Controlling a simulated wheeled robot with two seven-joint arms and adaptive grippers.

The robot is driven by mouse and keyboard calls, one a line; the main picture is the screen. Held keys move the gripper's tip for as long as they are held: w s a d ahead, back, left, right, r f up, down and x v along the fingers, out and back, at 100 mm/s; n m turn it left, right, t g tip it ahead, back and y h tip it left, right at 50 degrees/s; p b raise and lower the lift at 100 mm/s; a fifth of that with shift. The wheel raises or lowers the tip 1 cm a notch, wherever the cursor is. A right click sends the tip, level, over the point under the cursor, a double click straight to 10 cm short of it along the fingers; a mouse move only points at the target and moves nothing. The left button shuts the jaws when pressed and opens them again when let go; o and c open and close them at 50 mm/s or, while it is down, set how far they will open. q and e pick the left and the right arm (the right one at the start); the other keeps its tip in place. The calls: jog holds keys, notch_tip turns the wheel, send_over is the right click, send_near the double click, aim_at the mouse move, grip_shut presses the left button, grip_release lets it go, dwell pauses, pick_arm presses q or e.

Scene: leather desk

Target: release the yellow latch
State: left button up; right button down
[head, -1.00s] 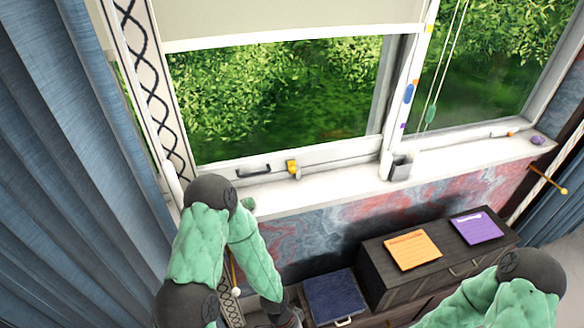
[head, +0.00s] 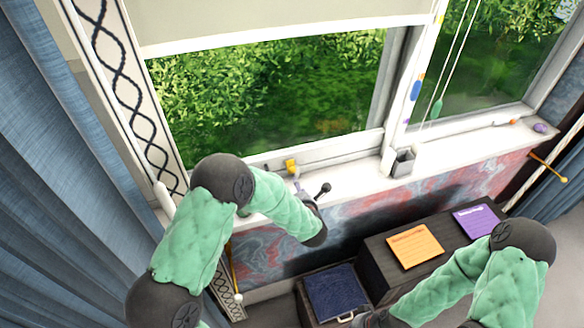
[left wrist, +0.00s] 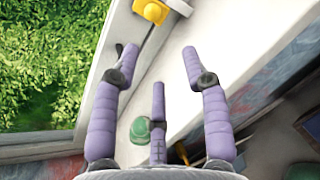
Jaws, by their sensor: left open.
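The yellow latch (head: 290,166) sits on the bottom rail of the left window sash, just above the white sill (head: 350,182). In the left wrist view the latch (left wrist: 152,10) is at the top edge and partly cut off. My left gripper (head: 309,192) is over the sill, just below and right of the latch in the head view. Its purple fingers (left wrist: 160,62) are spread open and empty, pointing toward the latch, with a gap between them and it. My right arm is at lower right; its gripper fingers are not visible.
A teal rounded object (left wrist: 140,130) is on the sill beneath my left fingers. A grey open box (head: 402,161) stands on the sill to the right. Below is a dark cabinet with an orange note (head: 415,246) and a purple note (head: 475,221). Blue curtains (head: 50,190) hang left.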

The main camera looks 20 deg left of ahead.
aim_at(293, 172)
pick_arm(q)
jog(key=x, duration=0.3)
jog(key=r+x, duration=0.1)
jog(key=x, duration=0.3)
jog(key=w+x, duration=0.1)
jog(key=x, duration=0.2)
jog(key=shift+w+d+b, duration=0.1)
jog(key=shift+w+b, duration=0.2)
jog(key=shift+b, duration=0.1)
